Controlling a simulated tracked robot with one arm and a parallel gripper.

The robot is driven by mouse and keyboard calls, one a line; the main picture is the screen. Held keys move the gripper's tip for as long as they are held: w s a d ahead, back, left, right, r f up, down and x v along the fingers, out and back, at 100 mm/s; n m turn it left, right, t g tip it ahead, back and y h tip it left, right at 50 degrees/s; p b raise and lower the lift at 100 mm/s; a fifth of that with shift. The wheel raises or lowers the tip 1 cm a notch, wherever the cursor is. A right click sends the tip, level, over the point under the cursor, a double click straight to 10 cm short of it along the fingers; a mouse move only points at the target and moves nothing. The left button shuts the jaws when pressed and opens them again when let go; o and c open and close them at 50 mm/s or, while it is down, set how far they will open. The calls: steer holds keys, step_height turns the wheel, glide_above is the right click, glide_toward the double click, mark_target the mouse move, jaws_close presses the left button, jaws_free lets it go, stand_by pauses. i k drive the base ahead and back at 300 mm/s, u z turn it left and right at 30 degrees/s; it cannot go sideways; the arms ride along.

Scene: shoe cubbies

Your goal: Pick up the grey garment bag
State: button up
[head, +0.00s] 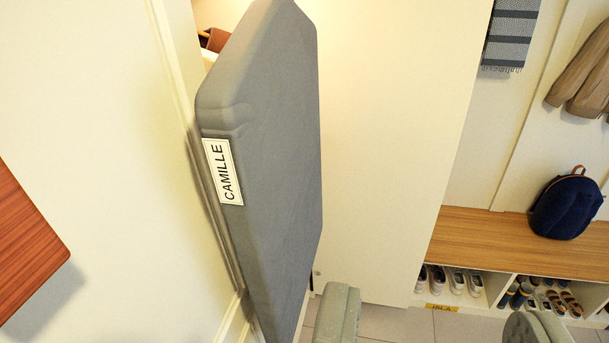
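The grey garment bag (270,130) is tall, flat and upright, left of centre in the head view, close to the cream wall. A white label reading CAMILLE (222,171) is on its front edge. Its top runs out of the picture and its lower end leaves the bottom edge, so how it is held up is hidden. My gripper (436,318) shows as two grey-green fingers at the bottom, wide apart with nothing between them. The left finger is just right of the bag's lower part in the picture; I see no grip on the bag.
A cream panel (390,130) stands right of the bag. Further right is a wooden bench (490,250) with a dark blue backpack (566,205) on it and shoe cubbies below. A brown jacket (582,78) and striped cloth (511,35) hang above. A reddish wooden board (25,240) juts in at left.

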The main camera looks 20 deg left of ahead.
mark_target(257, 108)
steer(key=i, duration=0.95)
steer(key=u, duration=0.05)
